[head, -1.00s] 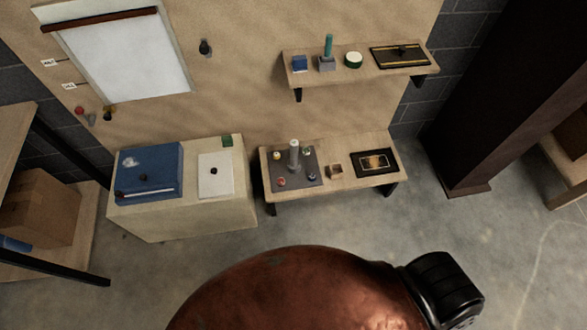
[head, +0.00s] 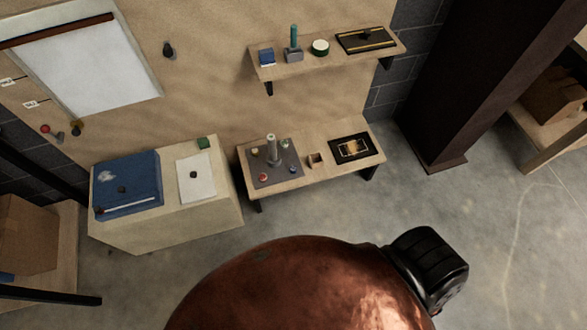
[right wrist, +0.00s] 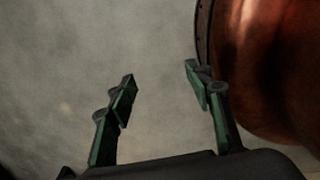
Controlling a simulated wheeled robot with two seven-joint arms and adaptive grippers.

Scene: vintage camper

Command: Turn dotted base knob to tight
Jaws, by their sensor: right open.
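In the head view, a dark grey base plate (head: 276,180) lies on the left part of the low wooden bench (head: 325,165). A pale upright post (head: 272,149) stands on it. Several small knobs sit around the post, one of them red (head: 263,177). They are too small to tell which is dotted or how any is turned. My right gripper (right wrist: 161,78) is open and empty in the right wrist view, over bare floor and away from the bench. My left gripper is not in view.
Left of the bench, a cabinet (head: 190,227) carries a blue case (head: 140,170) and a white panel (head: 196,191). A wall shelf (head: 345,57) hangs above the bench. A dark column (head: 450,110) stands to the right.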

